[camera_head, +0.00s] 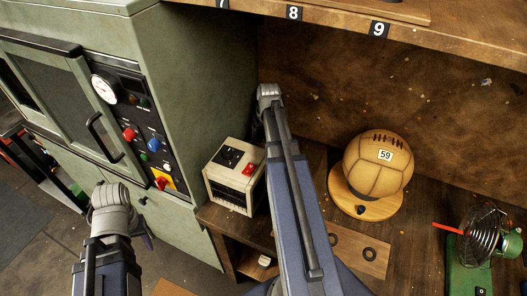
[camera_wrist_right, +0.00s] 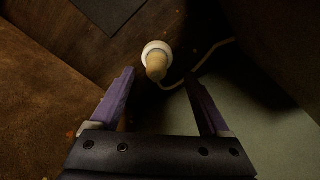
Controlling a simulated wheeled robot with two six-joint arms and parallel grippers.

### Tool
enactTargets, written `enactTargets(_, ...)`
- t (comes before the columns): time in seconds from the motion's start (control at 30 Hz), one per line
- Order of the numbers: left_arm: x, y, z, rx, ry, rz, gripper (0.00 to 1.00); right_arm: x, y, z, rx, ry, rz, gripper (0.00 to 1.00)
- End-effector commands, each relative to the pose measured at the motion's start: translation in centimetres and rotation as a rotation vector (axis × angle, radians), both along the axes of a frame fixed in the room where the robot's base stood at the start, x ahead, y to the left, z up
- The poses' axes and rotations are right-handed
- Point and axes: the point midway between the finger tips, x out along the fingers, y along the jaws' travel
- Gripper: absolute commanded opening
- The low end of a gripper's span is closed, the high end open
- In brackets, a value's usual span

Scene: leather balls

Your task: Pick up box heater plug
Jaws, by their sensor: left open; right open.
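The plug (camera_wrist_right: 156,63) shows in the right wrist view as a tan, rounded body against a white round piece on a brown wooden surface. A pale cable (camera_wrist_right: 205,57) runs beside it to the right. My right gripper (camera_wrist_right: 160,76) is open and empty, its purple fingers on either side of the line to the plug, which lies just past the fingertips. I cannot tell the exact gap. In the head view the right arm reaches past the cream box heater (camera_head: 235,176), and its fingers are hidden. My left gripper (camera_head: 144,232) is open at lower left, mostly hidden by its wrist.
A green cabinet (camera_head: 205,60) with a gauge and knobs stands at left. On the wooden bench a leather ball (camera_head: 378,165) sits on a round wooden stand (camera_head: 365,208), with a green-based fan (camera_head: 482,240) at right. A numbered shelf (camera_head: 450,40) overhangs the bench.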

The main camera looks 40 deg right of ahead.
Motion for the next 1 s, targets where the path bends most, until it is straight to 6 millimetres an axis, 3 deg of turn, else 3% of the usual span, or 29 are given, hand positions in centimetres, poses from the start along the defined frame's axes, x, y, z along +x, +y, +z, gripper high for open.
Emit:
enactTargets(0.27, 0.0, 0.0, -0.8, 0.0, 0.0, 0.0, 0.5, 0.2, -0.2, -0.8, 0.0, 0.0, 0.0, 0.8)
enactTargets(0.63, 0.0, 0.0, -5.0, 0.0, 0.0, 0.0, 0.5, 1.3, -0.9, -5.0, 0.0, 0.0, 0.0, 0.8)
enactTargets(0.93, 0.0, 0.0, -5.1, 0.0, 0.0, 0.0, 0.5, 1.3, -0.8, -5.1, 0.0, -0.001, 0.0, 0.8)
enactTargets(1.0, 0.0, 0.0, -5.1, 0.0, 0.0, 0.0, 0.5, 1.3, -0.9, -5.1, 0.0, -0.001, 0.0, 0.74)
